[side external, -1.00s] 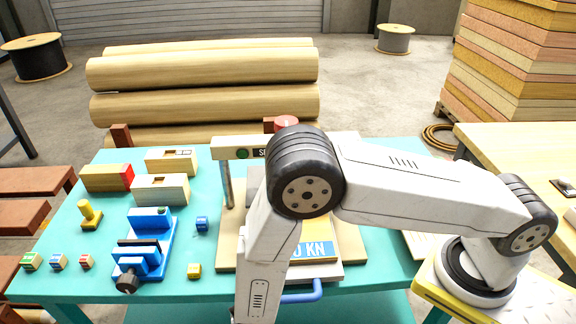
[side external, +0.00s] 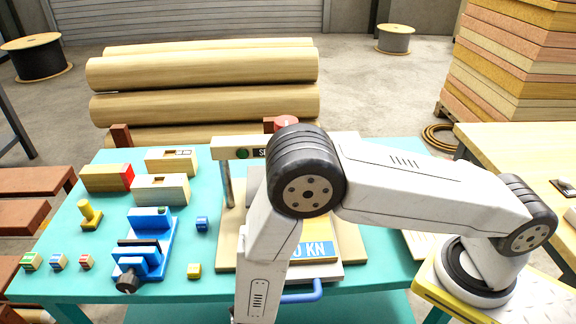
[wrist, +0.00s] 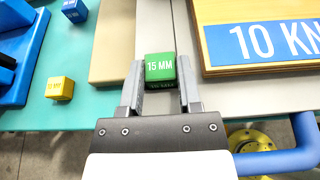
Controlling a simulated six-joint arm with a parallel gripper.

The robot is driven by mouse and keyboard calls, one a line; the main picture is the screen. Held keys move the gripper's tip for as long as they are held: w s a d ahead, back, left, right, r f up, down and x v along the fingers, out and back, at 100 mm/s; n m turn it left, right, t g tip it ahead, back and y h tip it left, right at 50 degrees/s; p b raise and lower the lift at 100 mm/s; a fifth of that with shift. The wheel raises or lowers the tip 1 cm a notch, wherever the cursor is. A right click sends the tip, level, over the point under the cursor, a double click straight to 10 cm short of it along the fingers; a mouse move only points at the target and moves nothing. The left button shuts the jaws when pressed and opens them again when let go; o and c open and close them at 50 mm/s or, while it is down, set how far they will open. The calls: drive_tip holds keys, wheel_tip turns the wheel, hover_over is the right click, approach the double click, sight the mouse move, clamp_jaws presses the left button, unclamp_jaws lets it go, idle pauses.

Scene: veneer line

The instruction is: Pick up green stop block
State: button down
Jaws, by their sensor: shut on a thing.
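The green stop block (wrist: 160,68), marked "15 MM", shows in the wrist view between the fingertips of my gripper (wrist: 160,88). My gripper is shut on it, one finger on each side. The block's front face is dark and partly shaded. In the side external view the gripper and the green block are out of sight, below the bottom of the picture or behind my arm.
A yellow block (wrist: 60,88) and a blue block (wrist: 75,10) lie left on the teal table (side external: 110,285). A blue vise (side external: 150,240) stands beside them. A press board marked "10 KN" (wrist: 260,40) and a blue handle (wrist: 290,155) are close to the right.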

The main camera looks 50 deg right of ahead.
drive_tip(key=shift+r, duration=1.1)
drive_tip(key=s+d+r, duration=0.4)
drive_tip(key=s+r, duration=0.6)
drive_tip(key=s, duration=0.3)
drive_tip(key=shift+s+d+r, duration=0.15)
drive_tip(key=shift+s+r, duration=0.05)
drive_tip(key=shift+r, duration=0.1)
drive_tip(key=shift+w, duration=0.15)
